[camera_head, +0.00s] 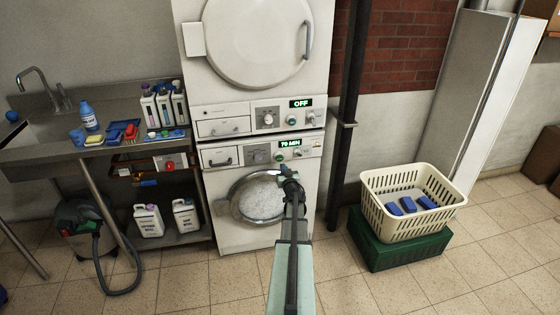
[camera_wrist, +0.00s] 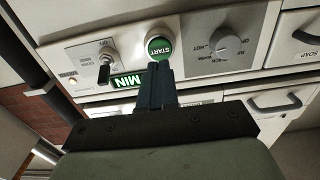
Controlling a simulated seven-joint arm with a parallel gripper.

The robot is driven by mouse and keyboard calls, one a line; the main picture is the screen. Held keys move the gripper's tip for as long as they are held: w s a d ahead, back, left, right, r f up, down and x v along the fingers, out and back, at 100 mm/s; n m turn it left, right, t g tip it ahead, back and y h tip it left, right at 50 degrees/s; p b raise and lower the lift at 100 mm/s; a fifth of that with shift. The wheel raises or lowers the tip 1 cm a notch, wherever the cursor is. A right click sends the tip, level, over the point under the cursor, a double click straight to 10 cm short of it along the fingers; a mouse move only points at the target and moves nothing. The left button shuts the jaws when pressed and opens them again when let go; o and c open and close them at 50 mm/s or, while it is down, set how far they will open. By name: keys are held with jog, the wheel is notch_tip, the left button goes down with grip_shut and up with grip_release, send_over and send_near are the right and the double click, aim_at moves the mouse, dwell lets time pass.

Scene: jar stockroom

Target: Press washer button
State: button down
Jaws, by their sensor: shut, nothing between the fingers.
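The washer is the lower white machine (camera_head: 222,183), with a round glass door (camera_head: 258,198) that looks shut, with pale, foamy contents. Its panel display (camera_head: 290,143) is lit green and reads "70 MIN"; part of it shows in the wrist view (camera_wrist: 126,81). The round green START button (camera_wrist: 158,47) shows upside down in the wrist view and as a small green dot in the head view (camera_head: 280,156). My gripper (camera_head: 285,169) is shut and empty in front of the panel. In the wrist view its fingertips (camera_wrist: 158,68) overlap the button's edge; I cannot tell whether they touch it.
A dial (camera_wrist: 228,43) and a switch (camera_wrist: 104,62) flank the button. Another machine (camera_head: 197,90) with an "OFF" display is stacked above. A sink counter (camera_head: 40,147) with bottles is at left. A cream basket (camera_head: 415,222) holding blue items sits on a green crate (camera_head: 392,252) at right.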

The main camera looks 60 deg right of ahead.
jog(key=v, duration=0.4)
dwell(0.3)
dwell(0.4)
